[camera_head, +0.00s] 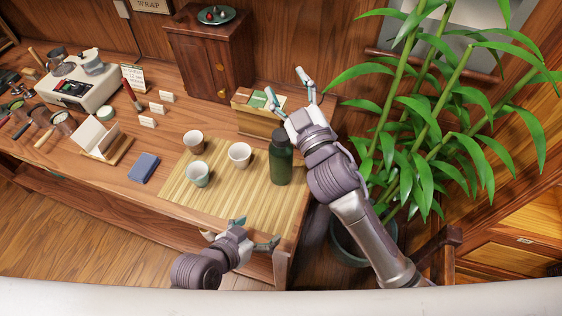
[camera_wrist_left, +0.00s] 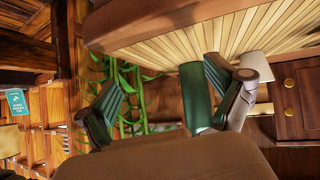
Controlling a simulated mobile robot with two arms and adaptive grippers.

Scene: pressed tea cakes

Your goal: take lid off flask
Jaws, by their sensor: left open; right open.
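The dark green flask (camera_head: 281,165) stands upright at the right end of the bamboo mat (camera_head: 228,196). Its darker lid (camera_head: 279,137) sits on top. A green cylinder (camera_wrist_left: 195,95), apparently the flask, shows beside one finger in the left wrist view. My left gripper (camera_head: 256,231) is open and empty at the table's front edge, in front of the flask and apart from it. Its spread fingers also show in the left wrist view (camera_wrist_left: 165,88). My right gripper (camera_head: 284,82) is open and empty, behind the flask and above the wooden box; its wrist is close to the lid.
Three cups, one white (camera_head: 239,154), one behind (camera_head: 193,142) and one greenish (camera_head: 198,174), stand left of the flask. A wooden box (camera_head: 256,118) with packets is behind it. A leafy plant (camera_head: 420,130) crowds the right. The mat's front is clear.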

